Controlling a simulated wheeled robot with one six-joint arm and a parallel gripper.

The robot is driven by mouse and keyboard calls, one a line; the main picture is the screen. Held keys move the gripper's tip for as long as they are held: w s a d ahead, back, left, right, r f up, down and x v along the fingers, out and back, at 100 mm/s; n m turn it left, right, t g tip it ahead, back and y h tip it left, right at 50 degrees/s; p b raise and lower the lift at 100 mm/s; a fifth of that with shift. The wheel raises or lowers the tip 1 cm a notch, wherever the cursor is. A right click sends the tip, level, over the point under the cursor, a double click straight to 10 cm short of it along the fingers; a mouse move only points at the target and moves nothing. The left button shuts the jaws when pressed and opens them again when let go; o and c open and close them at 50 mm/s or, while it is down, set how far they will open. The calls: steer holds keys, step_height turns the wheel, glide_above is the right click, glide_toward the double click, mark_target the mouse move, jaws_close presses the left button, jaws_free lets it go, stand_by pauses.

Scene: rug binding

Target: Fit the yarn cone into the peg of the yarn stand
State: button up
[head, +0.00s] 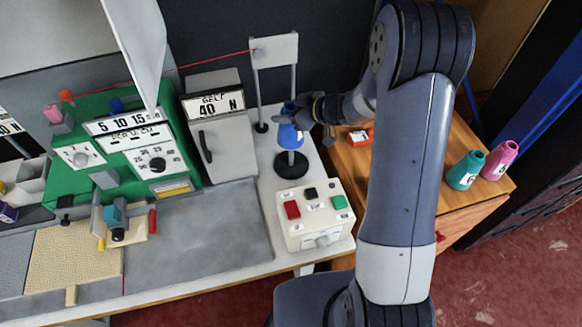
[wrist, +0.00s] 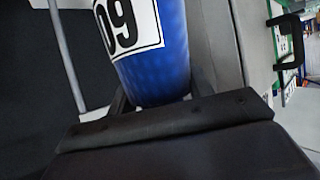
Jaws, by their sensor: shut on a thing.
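The yarn cone (head: 290,136) is blue. In the wrist view the cone (wrist: 160,75) shows a white label with "09" and sits between the jaws. My gripper (head: 298,117) is shut on it, near its upper part in the head view. The yarn stand (head: 291,167) has a round black base on the white table, with a grey post rising from it. The cone is over the post, and the post shows just below the cone's lower edge. The upper part of the peg is hidden, so I cannot tell how far the cone is on it.
A white control box (head: 315,213) with coloured buttons stands in front of the stand. A grey belt cabinet (head: 214,125) is to the left, and a white frame (head: 276,52) stands behind. Teal (head: 465,170) and pink (head: 499,160) cones stand on the wooden cabinet at right.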

step_height(320, 180, down, 12)
steer(key=shift+r, duration=0.25)
stand_by(0.4)
steer(key=shift+f+b, duration=0.2)
steer(key=shift+b, duration=0.1)
steer(key=o, duration=1.5)
steer(key=shift+o, duration=0.2)
steer(key=shift+r, duration=0.2)
steer(key=v, duration=1.2)
steer(key=shift+b, duration=0.35)
steer(key=shift+f, duration=0.15)
